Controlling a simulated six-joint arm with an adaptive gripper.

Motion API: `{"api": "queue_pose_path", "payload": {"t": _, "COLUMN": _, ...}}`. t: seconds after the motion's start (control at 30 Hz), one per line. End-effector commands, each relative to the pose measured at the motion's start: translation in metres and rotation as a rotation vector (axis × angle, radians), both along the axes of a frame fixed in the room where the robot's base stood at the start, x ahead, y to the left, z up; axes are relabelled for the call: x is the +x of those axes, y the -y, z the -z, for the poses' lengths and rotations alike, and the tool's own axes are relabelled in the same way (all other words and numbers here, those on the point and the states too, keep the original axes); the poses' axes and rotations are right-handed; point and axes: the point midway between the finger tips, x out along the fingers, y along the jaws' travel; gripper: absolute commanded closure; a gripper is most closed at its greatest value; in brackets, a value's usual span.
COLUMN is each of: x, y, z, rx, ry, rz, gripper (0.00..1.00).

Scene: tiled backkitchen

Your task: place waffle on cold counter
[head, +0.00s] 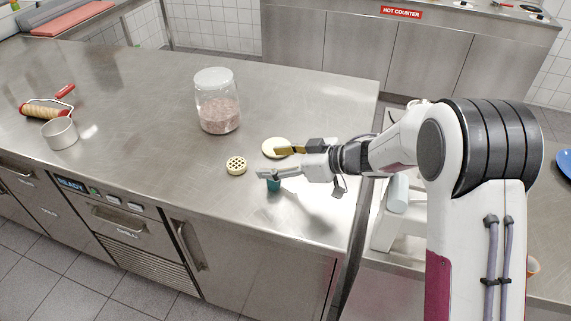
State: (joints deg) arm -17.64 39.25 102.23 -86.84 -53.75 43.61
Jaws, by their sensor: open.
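The waffle (236,165), a small round pale-yellow piece with a grid of dark holes, lies flat on the steel counter (150,95). This counter has a READY panel on its front; I cannot read the word "cold" on it. My gripper (269,162) is open, just right of the waffle, with its fingers pointing left and apart from it. Nothing shows between the fingers.
A plain pale disc (274,146) lies partly behind the upper finger. A small teal object (274,185) is under the lower finger. A glass jar (218,105) stands behind. A metal pot (60,133) and a roller (44,110) are at left. The HOT COUNTER (350,50) is across the aisle.

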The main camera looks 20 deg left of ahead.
Motion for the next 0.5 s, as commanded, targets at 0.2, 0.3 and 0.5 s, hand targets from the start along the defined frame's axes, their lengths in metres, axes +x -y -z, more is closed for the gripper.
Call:
{"api": "queue_pose_path", "payload": {"t": 0.2, "x": 0.0, "y": 0.0, "z": 0.0, "rx": 0.0, "ry": 0.0, "rz": 0.0, "gripper": 0.44}}
{"api": "queue_pose_path", "payload": {"t": 0.3, "x": 0.001, "y": 0.0, "z": -0.001, "rx": 0.0, "ry": 0.003, "rz": 0.003, "gripper": 0.44}}
{"api": "queue_pose_path", "payload": {"t": 0.5, "x": 0.011, "y": 0.008, "z": -0.012, "rx": -0.007, "ry": 0.03, "rz": 0.046, "gripper": 0.44}}
